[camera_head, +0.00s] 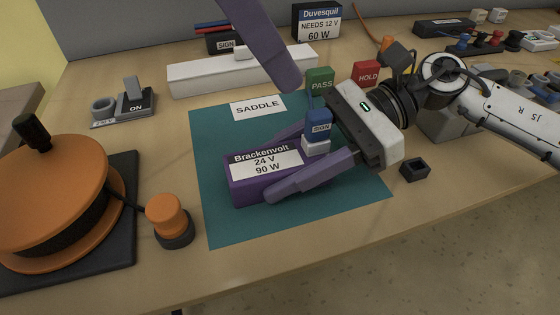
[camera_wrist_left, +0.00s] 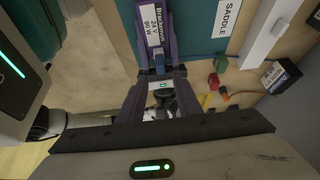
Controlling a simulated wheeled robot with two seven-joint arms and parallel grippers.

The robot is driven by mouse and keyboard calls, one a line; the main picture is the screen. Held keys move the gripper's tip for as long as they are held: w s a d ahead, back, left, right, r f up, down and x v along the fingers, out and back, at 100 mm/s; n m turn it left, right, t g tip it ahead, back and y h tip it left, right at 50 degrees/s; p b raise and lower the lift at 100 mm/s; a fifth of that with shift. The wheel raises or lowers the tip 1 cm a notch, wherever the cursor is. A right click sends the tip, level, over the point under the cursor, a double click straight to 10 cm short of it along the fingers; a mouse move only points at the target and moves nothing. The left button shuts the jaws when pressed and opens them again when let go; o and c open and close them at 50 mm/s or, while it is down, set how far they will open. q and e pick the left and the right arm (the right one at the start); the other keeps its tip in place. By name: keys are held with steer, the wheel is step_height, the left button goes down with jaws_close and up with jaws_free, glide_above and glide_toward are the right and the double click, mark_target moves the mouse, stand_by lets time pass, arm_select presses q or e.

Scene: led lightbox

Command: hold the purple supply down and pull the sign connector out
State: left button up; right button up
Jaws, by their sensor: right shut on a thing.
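The purple supply (camera_head: 236,190), labelled Brackenvolt 24 V 90 W, lies on the teal mat (camera_head: 215,225). It also shows at the top of the left wrist view (camera_wrist_left: 152,28). The sign connector (camera_head: 318,122), blue with a SIGN label above a white part, stands at the supply's right end. My right gripper (camera_head: 290,160) is shut on the supply, one finger along each long side. My left gripper (camera_head: 288,85) hangs above and behind the connector, apart from it; one finger shows in the head view. In the left wrist view its two fingers (camera_wrist_left: 160,90) are parted with nothing held between them.
Behind the mat are a long white bar (camera_head: 205,75), a green PASS block (camera_head: 320,78), a red HOLD block (camera_head: 367,71) and a Duvesquil box (camera_head: 318,22). An orange reel (camera_head: 50,185) and orange knob (camera_head: 165,214) stand left. A small black block (camera_head: 414,169) lies right. The mat's front is clear.

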mark_target(321, 112)
arm_select(q)
steer(key=shift+o, duration=0.2)
steer(key=shift+w+d+f+g+y, duration=0.15)
steer(key=shift+w+d+f+y, duration=0.2)
steer(key=shift+d+f, duration=0.85)
steer(key=shift+w+d+f+g+y, duration=0.1)
steer(key=shift+w+d+f+y, duration=0.35)
steer(key=shift+f, duration=1.25)
steer(key=shift+w+d+f+g+y, duration=0.15)
steer(key=shift+d+f+y, duration=0.25)
steer(key=shift+d+f, duration=0.95)
steer(key=shift+a+f, duration=0.1)
steer(key=shift+a, duration=0.05)
jaws_close()
steer(key=shift+r, duration=0.2)
steer(key=shift+r, duration=1.2)
